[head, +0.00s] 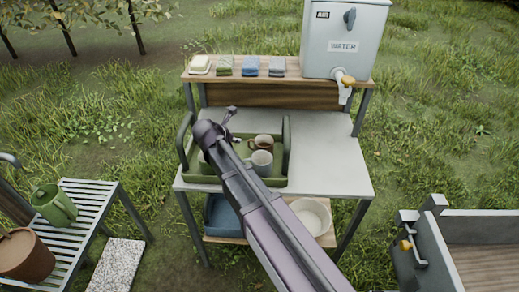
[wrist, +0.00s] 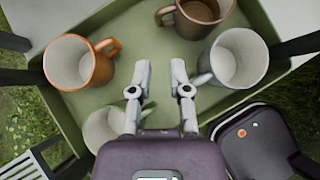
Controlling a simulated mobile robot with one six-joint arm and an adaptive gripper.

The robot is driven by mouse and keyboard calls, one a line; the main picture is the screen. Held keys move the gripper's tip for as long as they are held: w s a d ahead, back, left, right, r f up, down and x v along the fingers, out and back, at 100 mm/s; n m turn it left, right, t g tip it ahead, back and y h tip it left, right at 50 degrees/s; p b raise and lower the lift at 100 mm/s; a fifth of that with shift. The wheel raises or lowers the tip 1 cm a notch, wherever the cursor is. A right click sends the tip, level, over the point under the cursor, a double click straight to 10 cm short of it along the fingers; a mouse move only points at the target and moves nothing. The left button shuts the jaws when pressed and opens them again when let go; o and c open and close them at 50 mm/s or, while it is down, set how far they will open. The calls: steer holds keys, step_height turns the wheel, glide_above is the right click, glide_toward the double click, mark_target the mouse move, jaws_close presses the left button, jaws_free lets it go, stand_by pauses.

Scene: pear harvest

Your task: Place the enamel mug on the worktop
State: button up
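A green tray (head: 277,182) with raised dark handles stands on the pale grey worktop (head: 335,172). In the wrist view the tray (wrist: 200,109) holds an orange mug (wrist: 104,63) at left, a brown mug (wrist: 201,17) at top, a pale grey-white mug (wrist: 236,59) at right and a pale greenish mug (wrist: 103,130) at lower left, partly hidden by my gripper. The grey-white mug (head: 262,163) looks most like enamel, but I cannot be sure. My gripper (wrist: 160,66) is open and empty above the tray, its fingers between the mugs. In the head view my arm hides part of the tray.
A back shelf (head: 285,80) carries small blocks or cloths and a water tank (head: 345,40) with a tap. The worktop right of the tray is bare. Below are a white bowl (head: 312,214) and a blue bin (head: 222,217). A slatted bench with a green jug (head: 55,205) stands left.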

steer(key=shift+d, duration=0.1)
stand_by(0.3)
steer(key=b, duration=0.5)
glide_toward(249, 146)
steer(key=x, duration=0.3)
steer(key=shift+w+d+r, duration=0.1)
steer(key=shift+w, duration=0.35)
steer(key=shift+w+d+f+b, duration=0.25)
steer(key=shift+w+f+b, duration=0.15)
steer(key=shift+b, duration=0.15)
steer(key=shift+r, duration=0.1)
steer(key=b+x, duration=0.1)
steer(key=x, duration=0.1)
steer(key=b+x, duration=0.2)
steer(key=shift+s+a, duration=0.1)
steer(key=shift+a, duration=0.15)
steer(key=shift+b+x, duration=0.4)
steer(key=shift+x, duration=0.4)
steer(key=shift+r, duration=0.1)
